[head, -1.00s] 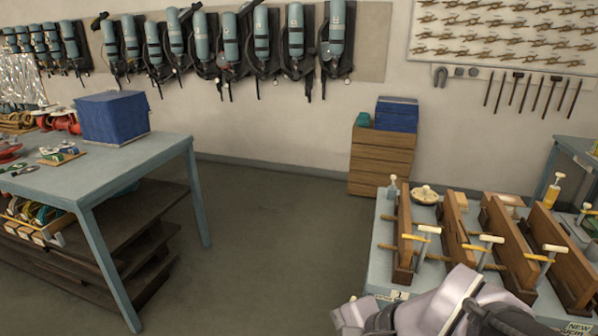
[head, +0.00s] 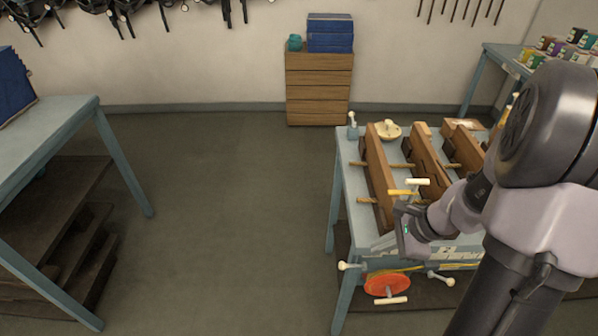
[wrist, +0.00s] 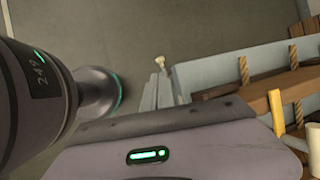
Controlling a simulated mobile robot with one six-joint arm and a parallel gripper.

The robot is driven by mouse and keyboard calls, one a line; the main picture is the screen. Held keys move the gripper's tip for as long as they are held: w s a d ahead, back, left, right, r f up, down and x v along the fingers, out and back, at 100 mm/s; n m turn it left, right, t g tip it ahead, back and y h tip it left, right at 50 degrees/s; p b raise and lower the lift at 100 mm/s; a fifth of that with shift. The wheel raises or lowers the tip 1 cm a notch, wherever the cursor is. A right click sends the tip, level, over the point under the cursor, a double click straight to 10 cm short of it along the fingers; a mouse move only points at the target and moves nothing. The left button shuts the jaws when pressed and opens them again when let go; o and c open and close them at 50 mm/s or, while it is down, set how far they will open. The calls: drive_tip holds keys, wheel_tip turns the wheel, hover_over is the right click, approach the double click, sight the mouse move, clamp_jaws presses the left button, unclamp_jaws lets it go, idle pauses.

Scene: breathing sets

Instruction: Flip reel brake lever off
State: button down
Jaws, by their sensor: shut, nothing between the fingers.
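An orange-red reel (head: 388,284) with a pale crank handle (head: 390,300) hangs at the front side of the blue-grey workbench (head: 344,175), low on the right. A white-knobbed lever (head: 348,266) sticks out left of the reel, and another pale-handled lever (head: 440,279) is to its right. I cannot tell which one is the brake lever. My gripper (head: 400,236) is above the reel, close to the bench's front edge, apart from both levers. In the wrist view my gripper (wrist: 160,92) is shut and empty; a pale knob (wrist: 160,62) shows just beyond its tips.
Wooden clamps (head: 378,180) with pale handles stand on the bench behind my gripper. A drawer cabinet (head: 319,90) with blue boxes is at the back wall. Another table (head: 60,130) with dark shelves is at left. The floor between is clear.

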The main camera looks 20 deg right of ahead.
sight(346, 265)
drive_tip(key=shift+m, duration=0.5)
drive_tip(key=b+x, duration=0.2)
drive_tip(key=x, duration=0.2)
drive_tip(key=b+x, duration=0.2)
drive_tip(key=x, duration=0.3)
drive_tip(key=d+b+x, duration=0.1)
drive_tip(key=b+x, duration=0.1)
drive_tip(key=x, duration=0.2)
drive_tip(key=shift+s+f, duration=0.35)
drive_tip(key=shift+f, duration=0.2)
drive_tip(key=shift+w+a+f, duration=0.3)
drive_tip(key=shift+w+f, duration=0.05)
drive_tip(key=shift+f, duration=0.05)
drive_tip(key=a+f+b, duration=0.1)
drive_tip(key=b, duration=0.2)
drive_tip(key=shift+w+f, duration=0.1)
drive_tip(key=shift+f, duration=0.2)
drive_tip(key=shift+a+r, duration=0.1)
drive_tip(key=shift+r, duration=0.1)
